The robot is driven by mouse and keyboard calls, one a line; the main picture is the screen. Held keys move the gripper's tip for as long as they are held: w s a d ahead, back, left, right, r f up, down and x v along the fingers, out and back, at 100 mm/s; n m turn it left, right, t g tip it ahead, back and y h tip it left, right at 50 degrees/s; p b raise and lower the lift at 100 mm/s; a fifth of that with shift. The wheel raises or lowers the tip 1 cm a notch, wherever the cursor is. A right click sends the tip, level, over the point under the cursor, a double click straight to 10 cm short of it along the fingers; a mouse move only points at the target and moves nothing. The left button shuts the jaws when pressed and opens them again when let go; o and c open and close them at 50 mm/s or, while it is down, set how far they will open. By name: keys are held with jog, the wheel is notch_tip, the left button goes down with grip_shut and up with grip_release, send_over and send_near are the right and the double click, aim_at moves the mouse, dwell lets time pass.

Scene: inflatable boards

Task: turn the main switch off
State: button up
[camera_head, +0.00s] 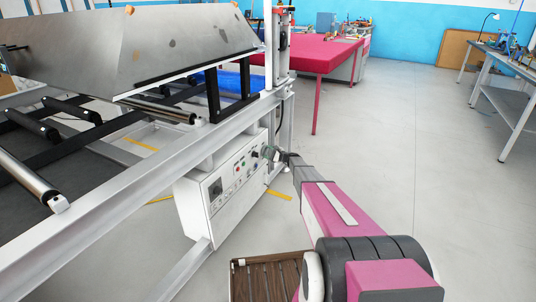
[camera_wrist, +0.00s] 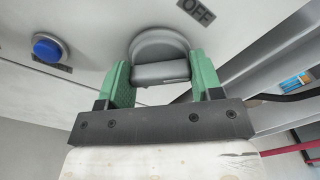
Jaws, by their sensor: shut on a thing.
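The main switch (camera_wrist: 158,45) is a grey round knob with a raised grip bar on a white panel, in the wrist view. My gripper (camera_wrist: 162,80) has green fingers on both sides of the bar and is shut on it. The bar lies roughly level across the picture between the fingers. A dark "OFF" label (camera_wrist: 197,11) is on the panel, up and right of the knob. In the head view my gripper (camera_head: 272,154) is at the right end of the white control box (camera_head: 225,192); the switch is too small and covered to make out there.
A blue push button (camera_wrist: 48,49) is left of the switch. The box hangs under the white machine frame (camera_head: 130,185), with its steel plate (camera_head: 135,45) above. A pink-covered table (camera_head: 312,54) stands behind. The floor (camera_head: 410,150) to the right is clear.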

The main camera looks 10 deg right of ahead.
jog(key=n, duration=0.4)
jog(key=shift+n, duration=2.6)
jog(key=o, duration=0.9)
jog(key=shift+s, duration=0.1)
jog(key=v, duration=1)
jog(key=shift+s+d, duration=0.15)
jog(key=shift+d, duration=0.1)
